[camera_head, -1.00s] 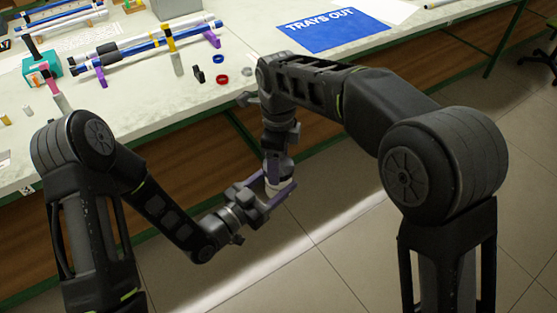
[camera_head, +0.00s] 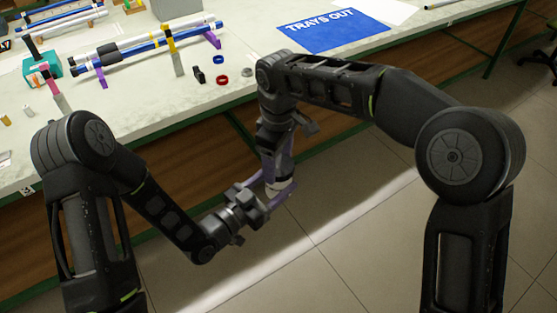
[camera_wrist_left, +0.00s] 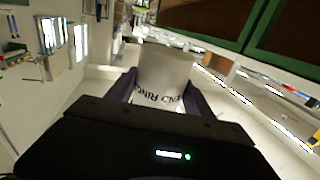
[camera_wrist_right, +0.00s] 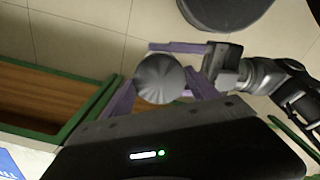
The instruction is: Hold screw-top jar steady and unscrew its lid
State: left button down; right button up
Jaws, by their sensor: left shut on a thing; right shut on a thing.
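The screw-top jar (camera_head: 282,185) is off the table, in the air in front of its edge. Its pale body (camera_wrist_left: 165,72), marked "END RING", is between the purple fingers of my left gripper (camera_head: 277,188), which is shut on it. The grey, ribbed round lid (camera_wrist_right: 160,80) shows end-on in the right wrist view. My right gripper (camera_wrist_right: 158,92) comes from above and is shut on the lid, one finger on each side. In the head view the lid is mostly hidden by the right gripper's fingers. I cannot tell how far the lid is turned.
The table (camera_head: 150,105) behind my arms holds rods on purple supports (camera_head: 212,38), a red ring (camera_head: 222,80), a blue ring (camera_head: 220,71), a teal block (camera_head: 45,66) and a blue "TRAYS OUT" sheet (camera_head: 335,30). Below the jar is open floor (camera_head: 340,250).

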jog(key=n, duration=0.5)
jog(key=shift+n, duration=0.4)
jog(key=n, duration=1.1)
jog(key=shift+r, duration=0.25)
jog(key=shift+r, duration=0.9)
